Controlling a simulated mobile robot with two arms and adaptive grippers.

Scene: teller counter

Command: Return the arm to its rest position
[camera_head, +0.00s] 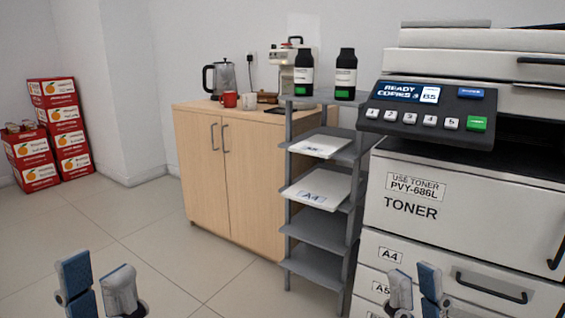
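My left gripper (98,282) is at the bottom left edge, over the tiled floor. Its two blue-and-grey fingers point up with a gap between them, and it holds nothing. My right gripper (414,280) is at the bottom edge right of centre, in front of the copier's lower drawers. Its fingers also stand apart, with a narrower gap as seen here, and nothing shows between them. The rest of both arms is out of view.
A white copier (475,205) with a button panel (430,108) stands at right. Beside it is a grey shelf rack (318,232) with paper and two toner bottles on top. A wooden cabinet (205,190) stands behind. Floor at left is clear.

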